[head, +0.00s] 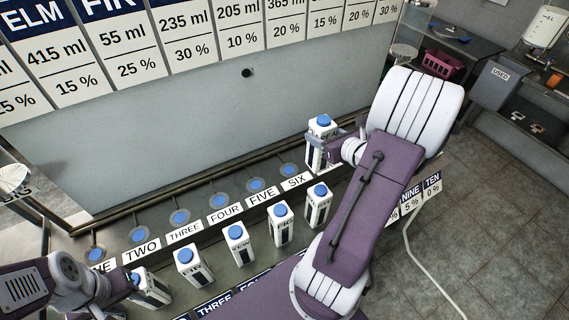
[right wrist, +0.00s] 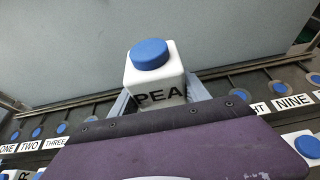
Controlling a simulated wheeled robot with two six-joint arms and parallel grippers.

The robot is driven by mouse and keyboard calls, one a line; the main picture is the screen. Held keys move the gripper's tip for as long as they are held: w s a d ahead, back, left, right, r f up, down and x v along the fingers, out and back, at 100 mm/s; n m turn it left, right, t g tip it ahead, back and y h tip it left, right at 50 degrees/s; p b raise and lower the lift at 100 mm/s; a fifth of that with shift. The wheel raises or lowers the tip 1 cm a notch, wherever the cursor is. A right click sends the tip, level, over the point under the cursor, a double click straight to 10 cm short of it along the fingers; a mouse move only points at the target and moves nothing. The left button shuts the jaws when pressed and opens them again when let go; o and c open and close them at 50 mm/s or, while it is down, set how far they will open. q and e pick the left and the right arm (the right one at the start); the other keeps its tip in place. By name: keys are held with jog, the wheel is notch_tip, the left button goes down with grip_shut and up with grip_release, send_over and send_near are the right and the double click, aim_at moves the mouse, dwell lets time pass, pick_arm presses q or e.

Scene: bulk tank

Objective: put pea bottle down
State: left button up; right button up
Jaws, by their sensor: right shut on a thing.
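The pea bottle (head: 322,127) is white with a blue cap and stands upright in my right gripper (head: 327,145), at the back row just right of the SIX label. In the right wrist view the pea bottle (right wrist: 155,75) shows its black PEA lettering, with a grey finger on each side. My right forearm hides the spots right of SIX in the head view. I cannot tell whether the bottle's base touches the shelf. My left gripper (head: 112,295) is at the lower left, beside a white bottle (head: 150,288); its fingers are too hidden to tell their state.
Several blue-centred round spots line the back row behind labels such as FOUR (head: 225,214) and SIX (head: 296,181), with no bottles on ONE to SIX. Several white bottles, including the YEW bottle (head: 238,244), stand in a front row. A grey wall panel (head: 200,125) rises behind.

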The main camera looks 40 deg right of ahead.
pick_arm(q)
jog(key=shift+s+f+b, duration=0.25)
jog(key=shift+f+b, duration=0.25)
jog(key=shift+b, duration=0.05)
pick_arm(e)
jog(key=w+a+f, duration=0.3)
jog(key=w+f, duration=0.7)
jog(key=f, duration=0.1)
jog(key=shift+w+a, duration=0.2)
jog(key=shift+w, duration=0.15)
pick_arm(q)
jog(key=shift+f, duration=0.1)
pick_arm(e)
jog(key=shift+s+f, duration=0.1)
jog(key=o, duration=1.4)
pick_arm(q)
jog(key=shift+f, duration=0.1)
